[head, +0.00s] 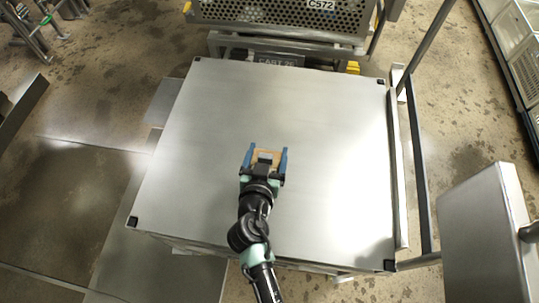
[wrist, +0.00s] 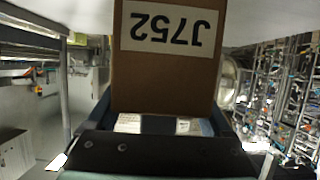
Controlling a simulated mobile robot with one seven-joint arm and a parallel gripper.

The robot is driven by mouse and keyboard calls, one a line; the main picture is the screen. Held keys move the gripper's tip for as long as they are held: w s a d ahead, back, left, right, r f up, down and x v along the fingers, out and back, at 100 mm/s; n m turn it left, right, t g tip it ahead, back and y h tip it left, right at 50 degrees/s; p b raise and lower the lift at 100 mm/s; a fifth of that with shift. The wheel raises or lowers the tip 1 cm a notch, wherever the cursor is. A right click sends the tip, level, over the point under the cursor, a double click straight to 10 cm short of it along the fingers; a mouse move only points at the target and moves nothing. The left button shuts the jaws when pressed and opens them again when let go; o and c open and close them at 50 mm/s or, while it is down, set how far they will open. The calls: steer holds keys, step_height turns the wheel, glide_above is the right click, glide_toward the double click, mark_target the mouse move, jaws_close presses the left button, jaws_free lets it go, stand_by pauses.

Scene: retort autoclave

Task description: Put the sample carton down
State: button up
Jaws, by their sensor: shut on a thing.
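The sample carton (wrist: 165,75) is a brown cardboard box with a white label reading J752, upside down in the wrist view. My gripper (head: 264,158) is shut on it, with blue fingers on its left and right sides. In the head view the carton (head: 266,154) shows as a small tan patch between the fingers, mostly hidden by my gripper. It is over the middle of a bare metal table top (head: 220,110). I cannot tell whether the carton touches the surface.
The table top is clear around my gripper, with dark corner pieces. A perforated metal basket (head: 270,15) marked C572 stands on a cart (head: 290,50) beyond the far edge. A rail frame (head: 418,160) runs along the right side. A grey metal box (head: 483,235) stands at lower right.

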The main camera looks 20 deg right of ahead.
steer(key=shift+f+b, duration=0.9)
steer(key=shift+f, duration=1.7)
steer(key=shift+f, duration=0.1)
